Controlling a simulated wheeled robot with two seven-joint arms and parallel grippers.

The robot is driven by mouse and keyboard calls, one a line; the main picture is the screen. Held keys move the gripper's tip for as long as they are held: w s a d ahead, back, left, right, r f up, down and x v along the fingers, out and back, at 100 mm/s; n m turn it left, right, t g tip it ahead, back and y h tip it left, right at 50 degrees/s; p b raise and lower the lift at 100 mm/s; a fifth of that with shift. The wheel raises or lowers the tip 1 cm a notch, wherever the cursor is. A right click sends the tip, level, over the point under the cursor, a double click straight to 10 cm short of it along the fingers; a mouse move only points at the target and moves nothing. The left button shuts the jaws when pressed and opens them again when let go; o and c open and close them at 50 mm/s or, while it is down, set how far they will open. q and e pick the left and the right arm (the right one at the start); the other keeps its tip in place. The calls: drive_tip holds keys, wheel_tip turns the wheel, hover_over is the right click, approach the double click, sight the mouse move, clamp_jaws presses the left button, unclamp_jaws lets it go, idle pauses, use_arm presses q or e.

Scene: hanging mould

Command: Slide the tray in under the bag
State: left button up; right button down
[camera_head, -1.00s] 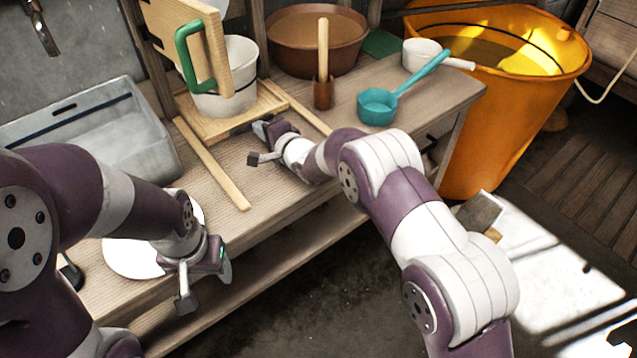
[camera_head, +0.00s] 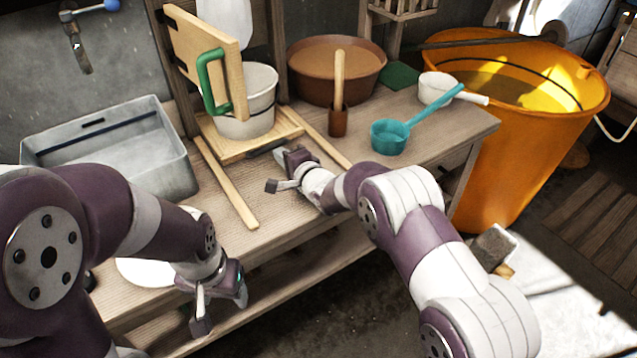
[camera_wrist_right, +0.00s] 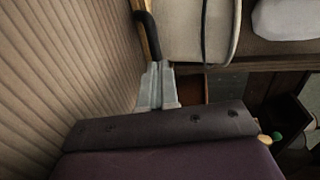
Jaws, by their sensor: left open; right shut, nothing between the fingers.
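The pale wooden tray (camera_head: 232,151) lies on the table between two wooden rails, with a white bucket (camera_head: 248,122) standing on it. A dark handle (camera_head: 266,148) is on its front edge; a dark curved bar also shows in the right wrist view (camera_wrist_right: 148,36). The white bag (camera_head: 225,22) hangs above and behind, partly cut off and partly behind a wooden panel. My right gripper (camera_head: 283,172) is shut and empty, close in front of the handle; I cannot tell whether they touch. My left gripper (camera_head: 220,306) is open and empty at the table's front edge.
The wooden panel (camera_head: 200,48) with a green handle stands upright by the bucket. A left rail (camera_head: 228,185) and right rail (camera_head: 318,140) flank the tray. A brown bowl (camera_head: 335,85), teal ladle (camera_head: 390,138) and white pan (camera_head: 437,88) stand right. A grey basin (camera_head: 110,150) is left.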

drive_tip(key=v, duration=1)
drive_tip(key=shift+s+f+p, duration=0.1)
drive_tip(key=shift+s+p, duration=0.05)
drive_tip(key=shift+p, duration=0.15)
drive_tip(key=shift+s+d, duration=0.1)
drive_tip(key=shift+s, duration=0.05)
drive_tip(key=d+h, duration=0.1)
drive_tip(key=d, duration=0.1)
drive_tip(key=d+n+h, duration=0.1)
drive_tip(key=d+h, duration=0.1)
drive_tip(key=shift+s+d+f+g, duration=0.1)
drive_tip(key=shift+d+f+g, duration=0.05)
drive_tip(key=shift+d+g, duration=0.25)
drive_tip(key=s+d+f+n+g+h, duration=0.1)
drive_tip(key=s+d+n+g+h, duration=0.1)
drive_tip(key=s+d, duration=0.3)
drive_tip(key=s+d+n+g+h, duration=0.2)
drive_tip(key=s+d+h, duration=0.1)
drive_tip(key=d, duration=0.4)
drive_tip(key=s+d+n+g+h, duration=0.1)
drive_tip(key=s+d+n+g, duration=0.25)
drive_tip(key=s, duration=0.65)
drive_tip(key=s+d+n+g+h, duration=0.1)
drive_tip(key=s+d+n+g, duration=0.2)
drive_tip(key=s, duration=0.7)
wheel_tip(320, 180, up, 13)
drive_tip(key=p, duration=1.3)
drive_tip(key=shift+w+d+f+m, duration=0.2)
drive_tip(key=shift+w+d+m, duration=0.15)
drive_tip(key=shift+d, duration=0.1)
